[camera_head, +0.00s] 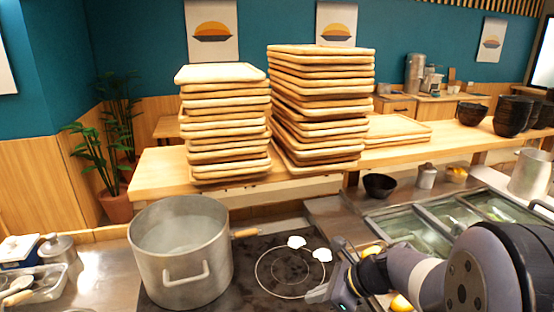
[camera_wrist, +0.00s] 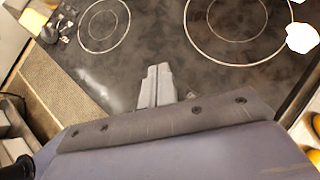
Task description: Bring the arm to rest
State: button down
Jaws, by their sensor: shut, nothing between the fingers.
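My gripper (camera_head: 318,294) is low at the right of the dark cooktop (camera_head: 252,285) in the head view, with my arm coming in from the lower right. In the wrist view my gripper (camera_wrist: 158,72) shows its two fingers pressed together above the cooktop (camera_wrist: 160,45). It is shut and holds nothing. The fingertips are apart from the pot.
A large metal pot (camera_head: 182,270) stands on the cooktop's left. White pieces (camera_head: 297,242) lie on the cooktop. Stacks of wooden trays (camera_head: 318,110) stand on the counter (camera_head: 160,180) behind. A small black bowl (camera_head: 380,187) and a topping container (camera_head: 410,235) are to the right.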

jog(key=v, duration=1)
jog(key=shift+d, duration=0.2)
jog(key=shift+s+f, duration=0.1)
jog(key=shift+f, duration=0.05)
